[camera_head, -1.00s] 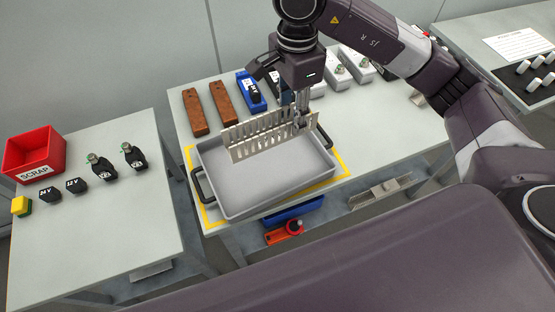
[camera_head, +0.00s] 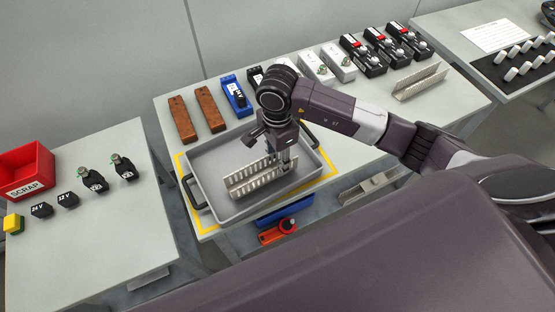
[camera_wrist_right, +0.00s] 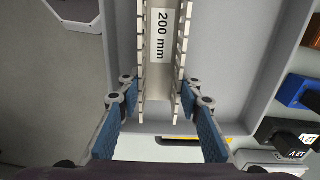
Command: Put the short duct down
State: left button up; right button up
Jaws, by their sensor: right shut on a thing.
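The short duct (camera_head: 256,179) is a pale grey slotted channel inside the grey tray (camera_head: 225,213), low over its floor. I cannot tell whether it touches the floor. In the right wrist view the duct (camera_wrist_right: 161,60) carries a "200 mm" label and runs away between the blue-padded fingers. My right gripper (camera_head: 286,162) points down at the duct's right end and is shut on it. In the right wrist view the gripper (camera_wrist_right: 160,130) has one finger on each side of the duct. My left gripper is not in view.
The tray stands within a yellow outline, with black handles (camera_head: 193,191). Behind it are brown blocks (camera_head: 183,119), a blue device (camera_head: 237,96) and white devices. Another duct (camera_head: 420,82) lies at the right. A red SCRAP bin (camera_head: 27,176) stands on the left table.

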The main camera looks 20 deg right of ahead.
jog(key=shift+f, duration=0.85)
jog(key=o, duration=1.2)
jog(key=shift+c, duration=0.2)
jog(key=shift+r, duration=0.25)
jog(key=shift+w+r, duration=0.1)
jog(key=shift+r, duration=0.2)
notch_tip(320, 180, up, 11)
jog(key=b, duration=0.3)
